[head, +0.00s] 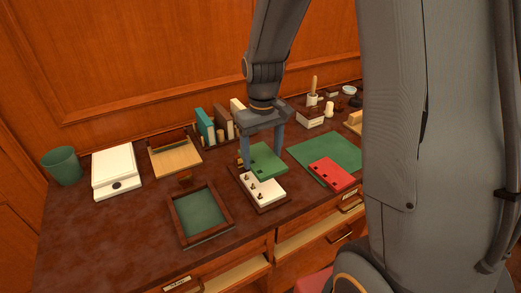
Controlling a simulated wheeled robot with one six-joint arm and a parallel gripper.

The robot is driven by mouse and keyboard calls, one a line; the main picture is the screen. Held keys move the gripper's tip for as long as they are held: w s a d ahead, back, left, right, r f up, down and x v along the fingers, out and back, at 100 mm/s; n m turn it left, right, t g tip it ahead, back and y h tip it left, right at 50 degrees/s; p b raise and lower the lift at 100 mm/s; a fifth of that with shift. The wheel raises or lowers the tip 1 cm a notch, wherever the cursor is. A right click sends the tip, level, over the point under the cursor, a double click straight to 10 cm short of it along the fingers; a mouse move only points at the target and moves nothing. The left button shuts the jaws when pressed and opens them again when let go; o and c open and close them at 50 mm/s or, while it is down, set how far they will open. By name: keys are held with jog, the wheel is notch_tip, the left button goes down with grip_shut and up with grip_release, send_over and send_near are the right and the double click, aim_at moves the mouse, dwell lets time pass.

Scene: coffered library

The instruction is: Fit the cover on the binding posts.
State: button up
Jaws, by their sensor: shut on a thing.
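My gripper (263,155) is shut on a green cover (268,162) with small dark holes, one finger at each side. The cover is above and just behind a white block (268,189), seemingly apart from it. Several short dark binding posts (251,183) stand up from the block, which sits in a dark wooden tray (263,210). The cover may hide the block's far part. A red cover (332,174) with dark holes lies at the near edge of the green mat (325,150).
A wooden tray with a green lining (200,214) lies to the left. Behind stand a white box (116,168), a light wooden box (175,157), a green cup (62,166) and several books (205,126). Open drawers (310,234) show below the front edge. My arm hides the right side.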

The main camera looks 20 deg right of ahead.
aim_at(263, 159)
jog(key=shift+s, duration=0.1)
jog(key=shift+f+b, duration=0.65)
jog(key=shift+f, duration=1.5)
jog(key=shift+f+b, duration=0.45)
jog(key=shift+f, duration=1.95)
dwell(1.3)
jog(key=o, duration=1.2)
jog(key=shift+r, duration=0.15)
jog(key=shift+r+p, duration=2.4)
jog(key=shift+r, duration=0.5)
